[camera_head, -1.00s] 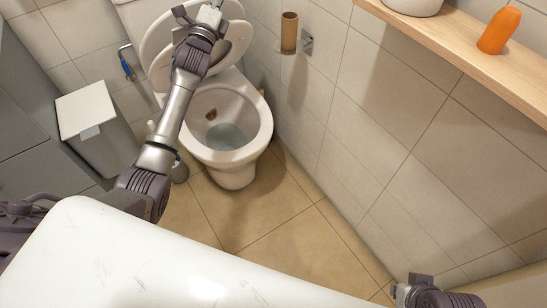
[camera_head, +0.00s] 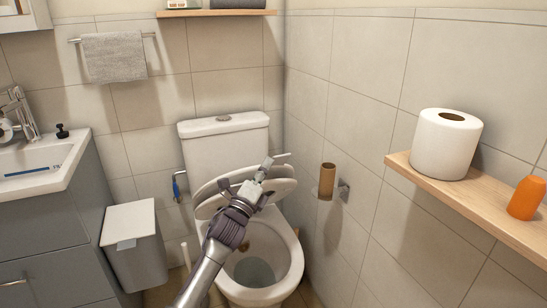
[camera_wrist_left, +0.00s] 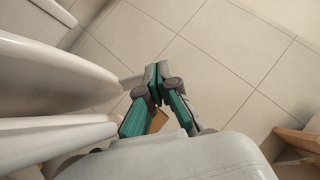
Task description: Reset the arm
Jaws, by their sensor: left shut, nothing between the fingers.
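My left arm rises from the bottom of the head view, in front of the toilet (camera_head: 262,262). My left gripper (camera_head: 267,164) is up near the raised seat and lid, shut and empty. In the left wrist view its two green and grey fingers (camera_wrist_left: 157,82) meet at their tips, with nothing between them. From the head view I cannot tell whether the gripper touches the lid. My right gripper is not in view.
A grey bin (camera_head: 135,262) stands left of the toilet, beside the sink (camera_head: 40,160). On the right wall are a cardboard roll (camera_head: 327,181) on a holder and a wooden shelf (camera_head: 480,210) with a paper roll (camera_head: 445,144) and an orange bottle (camera_head: 526,198).

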